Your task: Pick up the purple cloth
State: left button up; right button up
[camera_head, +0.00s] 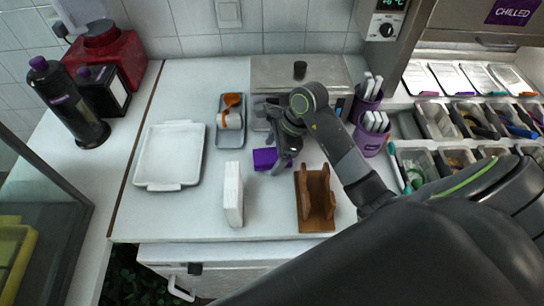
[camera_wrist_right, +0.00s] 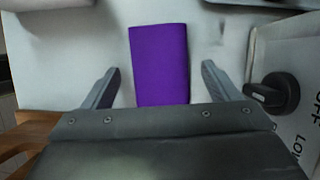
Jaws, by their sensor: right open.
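The purple cloth (camera_head: 264,158) lies on the white counter, in front of a grey appliance and partly hidden by my right gripper in the head view. In the right wrist view the cloth (camera_wrist_right: 159,62) is a flat purple rectangle between and beyond the two fingers. My right gripper (camera_head: 281,160) is open over the cloth's right side; in the wrist view its fingers (camera_wrist_right: 160,82) stand apart on either side, with bare counter between each finger and the cloth. I cannot tell its exact height above the counter. My left gripper does not show.
A grey appliance (camera_head: 285,72) with a knob (camera_wrist_right: 277,93) stands close to my right gripper. A wooden holder (camera_head: 316,222), a white block (camera_head: 233,195), a white tray (camera_head: 168,182) and a grey tray (camera_head: 224,139) are nearby. Purple cups (camera_head: 369,143) stand right.

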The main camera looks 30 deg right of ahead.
aim_at(274, 154)
jog(key=shift+f+b, duration=0.2)
jog(key=shift+b, duration=0.15)
dwell(0.4)
jog(key=c, duration=1.1)
jog(key=shift+o, duration=0.2)
jog(key=shift+r+p, duration=0.55)
jog(key=shift+p, duration=0.15)
notch_tip(274, 154, up, 4)
jog(key=shift+r+b, duration=0.1)
jog(key=shift+b, duration=0.6)
notch_tip(274, 154, up, 4)
jog(key=shift+f+p, duration=0.1)
jog(key=shift+p, duration=1.1)
jog(key=shift+r+p, duration=0.7)
jog(key=shift+r, duration=0.05)
